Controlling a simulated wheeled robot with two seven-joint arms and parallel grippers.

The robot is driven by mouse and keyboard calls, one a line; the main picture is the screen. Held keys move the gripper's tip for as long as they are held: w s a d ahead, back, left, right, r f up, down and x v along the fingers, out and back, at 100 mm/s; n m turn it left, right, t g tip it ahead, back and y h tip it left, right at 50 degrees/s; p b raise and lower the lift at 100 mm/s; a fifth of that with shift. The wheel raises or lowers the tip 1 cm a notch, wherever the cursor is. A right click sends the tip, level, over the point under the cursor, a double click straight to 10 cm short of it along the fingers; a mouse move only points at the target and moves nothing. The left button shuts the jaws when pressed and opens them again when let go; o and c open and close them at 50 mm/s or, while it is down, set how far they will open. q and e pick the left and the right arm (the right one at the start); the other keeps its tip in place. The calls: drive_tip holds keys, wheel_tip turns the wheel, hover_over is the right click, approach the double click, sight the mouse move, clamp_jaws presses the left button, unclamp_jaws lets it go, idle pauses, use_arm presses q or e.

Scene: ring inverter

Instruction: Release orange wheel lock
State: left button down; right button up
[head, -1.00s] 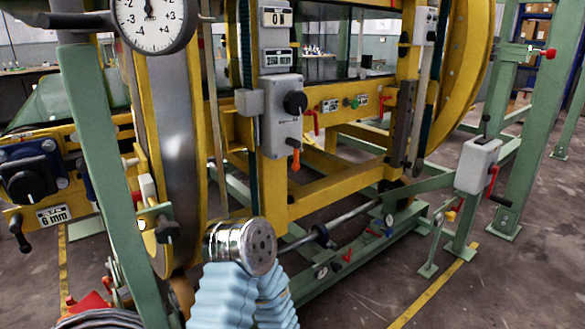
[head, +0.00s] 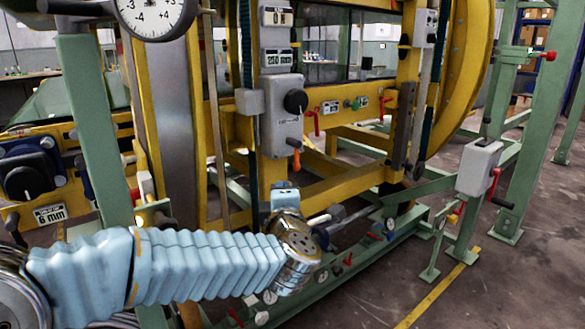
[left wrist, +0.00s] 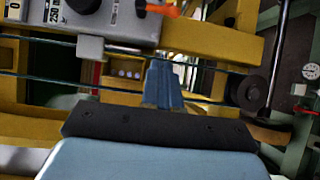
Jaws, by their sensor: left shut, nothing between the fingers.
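An orange handle (head: 296,160) hangs under the grey control box with a black knob (head: 295,102), on the yellow upright. An orange handle also shows at the top of the left wrist view (left wrist: 166,9). I cannot tell for sure that it is the wheel lock. My left gripper (head: 285,191) is below the handle in the head view, in front of the yellow frame, apart from it. In the left wrist view its blue fingers (left wrist: 162,82) are together and empty, pointing toward the yellow frame. My right gripper is not in view.
Red levers (head: 314,122) sit on the yellow crossbar. A grey box with a red handle (head: 479,168) stands at the right on the green frame. A dial gauge (head: 153,14) is at the top left. Green rails run low at the front; floor is clear at the right.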

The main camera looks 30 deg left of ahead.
use_arm(q)
drive_tip(key=w+d+p+x, duration=0.1)
drive_tip(key=d+p+x, duration=0.1)
drive_tip(key=x, duration=1.1)
drive_tip(key=shift+w+d, duration=0.2)
drive_tip(key=shift+w, duration=0.1)
drive_tip(key=shift+f, duration=0.1)
